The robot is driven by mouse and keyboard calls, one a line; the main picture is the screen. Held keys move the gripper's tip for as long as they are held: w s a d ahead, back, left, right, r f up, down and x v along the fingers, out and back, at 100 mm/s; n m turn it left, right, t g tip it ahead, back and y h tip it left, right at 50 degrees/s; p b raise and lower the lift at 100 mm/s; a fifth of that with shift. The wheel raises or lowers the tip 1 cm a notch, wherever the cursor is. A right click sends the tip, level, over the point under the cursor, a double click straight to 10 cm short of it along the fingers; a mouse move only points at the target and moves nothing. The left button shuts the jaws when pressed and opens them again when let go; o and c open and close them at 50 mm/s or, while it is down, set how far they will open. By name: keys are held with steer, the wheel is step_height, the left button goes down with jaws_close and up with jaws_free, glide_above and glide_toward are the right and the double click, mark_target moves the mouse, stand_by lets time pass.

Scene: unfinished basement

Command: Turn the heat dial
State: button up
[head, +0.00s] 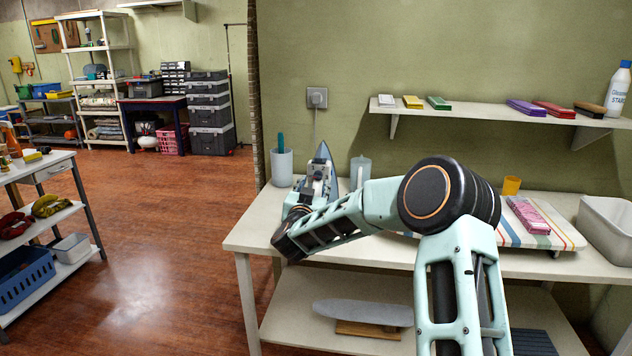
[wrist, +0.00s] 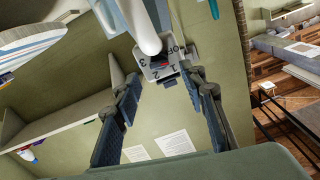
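The iron (head: 326,158) stands upright on its heel, nose up, at the left of the white table in the head view. My gripper (head: 312,186) is at its near side and covers much of it. In the wrist view the heat dial (wrist: 160,66) is a pale block marked OFF, 1, 2 and 3, below the white iron handle (wrist: 140,22). My gripper (wrist: 161,82) is open, one dark finger on each side of the dial's lower end. No clear contact shows, and the fingers look apart from it. I cannot tell which setting is selected.
A grey cup (head: 281,168) stands left of the iron, a grey jug (head: 360,171) right of it. The striped ironing board (head: 568,236) and white bin (head: 606,228) are farther right. A wall shelf (head: 470,112) hangs above.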

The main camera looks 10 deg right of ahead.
mark_target(317, 177)
steer(key=shift+x, duration=1.9)
jaws_close()
steer(key=shift+a+f+m+b, duration=0.15)
steer(key=shift+m+b, duration=0.15)
steer(key=shift+b, duration=0.25)
steer(key=shift+m+b, duration=0.3)
steer(key=shift+m, duration=0.1)
jaws_free()
